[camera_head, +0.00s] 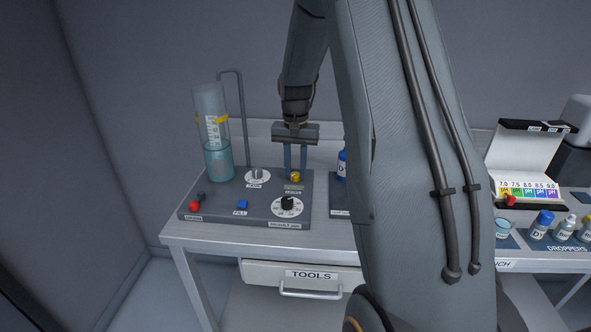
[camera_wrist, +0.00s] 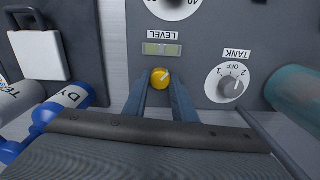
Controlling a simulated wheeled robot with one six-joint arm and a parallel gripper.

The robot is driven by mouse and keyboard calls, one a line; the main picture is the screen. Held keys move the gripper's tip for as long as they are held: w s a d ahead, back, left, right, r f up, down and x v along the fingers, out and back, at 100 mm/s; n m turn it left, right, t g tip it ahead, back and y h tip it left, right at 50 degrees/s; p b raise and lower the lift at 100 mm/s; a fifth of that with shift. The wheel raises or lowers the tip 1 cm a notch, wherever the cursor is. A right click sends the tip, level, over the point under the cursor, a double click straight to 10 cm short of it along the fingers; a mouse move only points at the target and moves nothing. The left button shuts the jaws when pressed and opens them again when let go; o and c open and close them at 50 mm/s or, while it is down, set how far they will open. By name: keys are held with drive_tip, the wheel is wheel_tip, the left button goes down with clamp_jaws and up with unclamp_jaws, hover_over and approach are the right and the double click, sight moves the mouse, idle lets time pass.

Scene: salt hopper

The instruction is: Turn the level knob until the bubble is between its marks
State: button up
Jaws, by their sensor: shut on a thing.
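The yellow level knob (camera_head: 295,177) sits on the dark panel, below my gripper (camera_head: 295,168). In the wrist view the knob (camera_wrist: 160,78) lies between the tips of my two blue-grey fingers (camera_wrist: 160,90), which are shut on it. A light pointer line on the knob slants toward the upper right there. The greenish level vial (camera_wrist: 161,49) lies just beyond the knob, beside the upside-down LEVEL label. Its bubble and marks are too small to tell apart. In the head view the vial (camera_head: 293,187) is just in front of the knob.
The panel also carries a tank dial (camera_head: 258,175), a result dial (camera_head: 288,206), a blue fill button (camera_head: 242,204), a red control (camera_head: 194,205) and a tall cylinder of blue liquid (camera_head: 217,150). A blue bottle (camera_head: 342,165) stands to the right, partly hidden by my arm.

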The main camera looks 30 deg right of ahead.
sight(296, 174)
drive_tip(key=o, duration=1)
drive_tip(key=shift+o, duration=0.2)
drive_tip(key=shift+r+b, duration=1.05)
drive_tip(key=shift+r, duration=2.9)
